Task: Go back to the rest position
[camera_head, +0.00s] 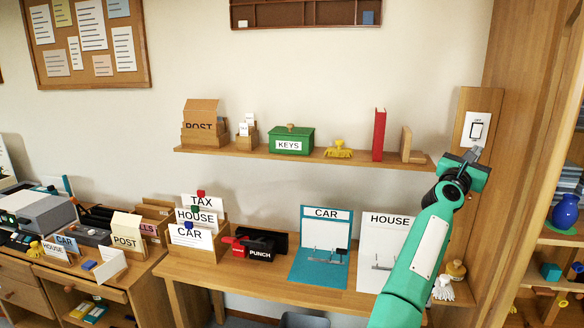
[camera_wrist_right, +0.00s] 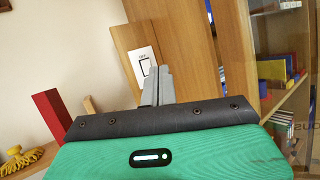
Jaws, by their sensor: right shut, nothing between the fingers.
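My right gripper (camera_head: 472,154) is raised at the right side of the head view, just below and in front of a white switch plate marked OFF (camera_head: 478,129) on a wooden panel. Its fingers are shut with nothing between them. In the right wrist view the shut fingers (camera_wrist_right: 160,85) stand upright and overlap part of the switch plate (camera_wrist_right: 141,66). I cannot tell from these views whether the fingertips touch the switch. My left gripper does not show.
A wall shelf (camera_head: 300,155) holds a green KEYS box (camera_head: 291,139), a red book (camera_head: 379,134) and a wooden bookend. The desk (camera_head: 265,290) below holds folders, a punch (camera_head: 259,246) and CAR (camera_head: 322,243) and HOUSE boards. A cabinet with a blue vase (camera_head: 565,211) stands at right.

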